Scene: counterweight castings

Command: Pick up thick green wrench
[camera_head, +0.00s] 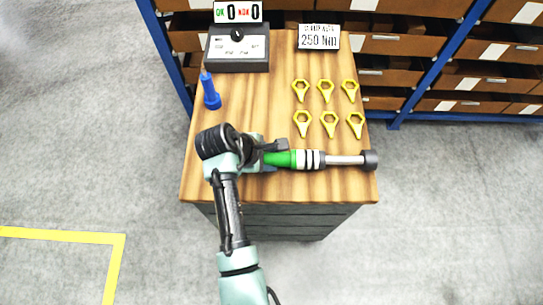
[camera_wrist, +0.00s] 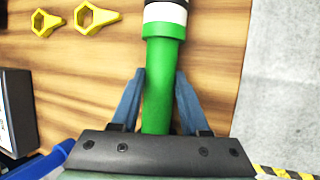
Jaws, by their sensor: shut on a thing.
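The thick green wrench (camera_head: 307,159) lies along the front of the wooden tabletop. It has a green handle at the left, black and white bands, a silver shaft and a dark head at the right. My gripper (camera_head: 270,157) is at its green handle end, which my arm partly hides. In the wrist view, the blue fingers of my gripper (camera_wrist: 160,76) stand on both sides of the green handle (camera_wrist: 160,90), shut on it. The wrench appears to rest on or very near the table; I cannot tell which.
Several yellow ring pieces (camera_head: 328,90) lie behind the wrench on the table (camera_head: 245,100). A dark control box (camera_head: 237,50) and a 250 Nm sign (camera_head: 319,38) are at the back. Shelves with bins (camera_head: 400,44) stand behind.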

